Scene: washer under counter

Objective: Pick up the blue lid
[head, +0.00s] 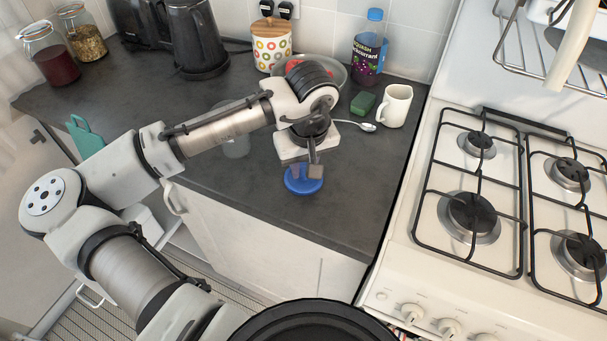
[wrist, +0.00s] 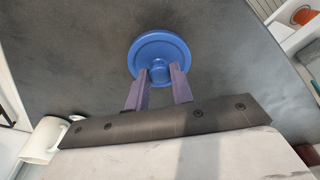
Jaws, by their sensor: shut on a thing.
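The blue lid (head: 303,181) is a round disc over the dark countertop, near its front edge in the head view. In the wrist view the blue lid (wrist: 159,52) shows a raised rim and a small round knob in its middle. My gripper (head: 312,171) points down at the lid from above. In the wrist view the two fingers of my gripper (wrist: 158,78) are shut on the lid's knob, one on each side. I cannot tell whether the lid touches the counter or is slightly above it.
A white mug (head: 395,106), a green sponge (head: 362,103), a spoon (head: 357,125) and a bottle (head: 369,50) stand or lie behind the gripper. A gas hob (head: 470,214) is to the right. A clear glass item (head: 236,142) is left of the lid. The counter right of the lid is bare.

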